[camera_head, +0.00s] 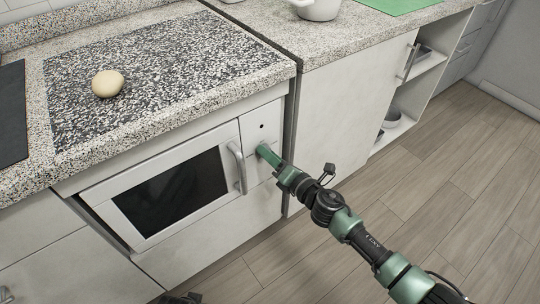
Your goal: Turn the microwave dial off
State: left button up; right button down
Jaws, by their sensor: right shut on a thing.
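The microwave (172,187) is built in under the counter, with a dark window, a vertical handle (237,168) and a narrow control panel (258,117) on its right. Its door is shut. My right gripper (264,151) reaches the panel from the lower right, below a small dark dot. It is shut on the microwave dial, which its fingers hide, so I cannot tell the dial's setting. My left gripper does not show; a dark part of my own body pokes in at the bottom edge.
A round beige object (108,83) lies on the speckled counter (215,88) above the microwave. A white pot (318,9) and a green board (398,4) are at the back. Open shelves (413,93) stand at right. The wooden floor (450,165) is clear.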

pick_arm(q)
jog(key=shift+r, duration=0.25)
pick_arm(e)
jog(key=shift+n, duration=0.6)
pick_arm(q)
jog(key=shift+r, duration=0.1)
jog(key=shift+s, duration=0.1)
pick_arm(e)
jog(key=c, duration=1)
grip_release()
jog(key=shift+o, duration=0.2)
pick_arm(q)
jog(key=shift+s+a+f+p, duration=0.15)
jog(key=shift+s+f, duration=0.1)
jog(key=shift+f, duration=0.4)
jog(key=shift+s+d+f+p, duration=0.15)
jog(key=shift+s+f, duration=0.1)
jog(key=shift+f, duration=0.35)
pick_arm(e)
jog(key=v, duration=0.8)
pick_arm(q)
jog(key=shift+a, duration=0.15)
pick_arm(e)
jog(key=shift+a, duration=0.1)
